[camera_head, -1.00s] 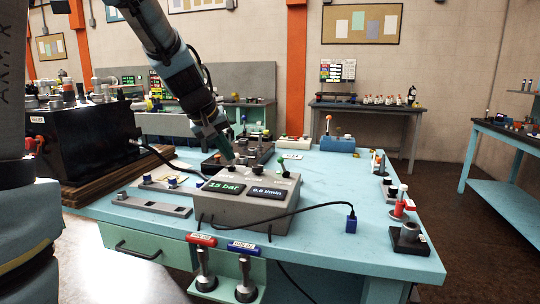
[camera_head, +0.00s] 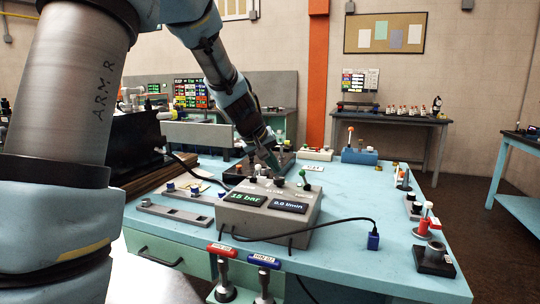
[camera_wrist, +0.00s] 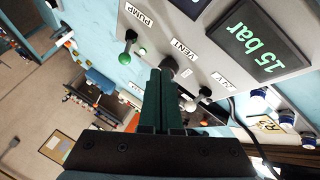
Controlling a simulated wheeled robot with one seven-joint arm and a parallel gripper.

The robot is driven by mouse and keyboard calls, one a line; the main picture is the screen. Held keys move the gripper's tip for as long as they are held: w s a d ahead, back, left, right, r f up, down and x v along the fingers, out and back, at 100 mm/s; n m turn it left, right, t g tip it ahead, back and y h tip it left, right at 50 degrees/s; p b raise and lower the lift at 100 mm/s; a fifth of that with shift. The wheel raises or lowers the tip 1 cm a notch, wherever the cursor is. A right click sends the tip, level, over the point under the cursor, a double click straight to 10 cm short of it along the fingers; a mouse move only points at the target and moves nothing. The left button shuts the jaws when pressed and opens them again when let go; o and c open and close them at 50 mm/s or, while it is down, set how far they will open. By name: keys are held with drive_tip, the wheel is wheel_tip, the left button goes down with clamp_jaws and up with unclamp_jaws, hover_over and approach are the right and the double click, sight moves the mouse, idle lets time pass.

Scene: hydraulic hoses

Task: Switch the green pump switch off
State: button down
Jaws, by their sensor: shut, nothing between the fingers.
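The grey control box (camera_head: 265,218) stands on the blue table, with displays reading 15 bar and 0.0 l/min. The green pump switch (camera_head: 304,172) stands at its back right. In the wrist view the green-knobbed pump switch (camera_wrist: 130,36) shows beside the PUMP label, its stem tilted, with a small green spot next to it. My gripper (camera_head: 276,170) is shut and empty over the back of the box, left of the switch. In the wrist view its fingertips (camera_wrist: 165,74) lie by the dark VENT knob (camera_wrist: 168,62), apart from the green switch. The fingers partly hide the lower labels.
A black cable (camera_head: 330,222) runs across the table to a blue plug (camera_head: 373,241). A white-tipped lever (camera_wrist: 188,104) is close beside my fingers.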

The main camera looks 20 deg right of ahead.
sight(304, 177)
drive_tip(key=x, duration=0.3)
drive_tip(key=shift+w+d+f, duration=0.1)
drive_tip(key=shift+f, duration=0.15)
drive_tip(key=d+p, duration=0.1)
drive_tip(key=d+r+p, duration=0.1)
drive_tip(key=shift+s+d, duration=0.25)
drive_tip(key=shift+d+f+p, duration=0.15)
drive_tip(key=shift+d+p, duration=0.35)
drive_tip(key=shift+d, duration=0.2)
drive_tip(key=shift+s+d, duration=0.15)
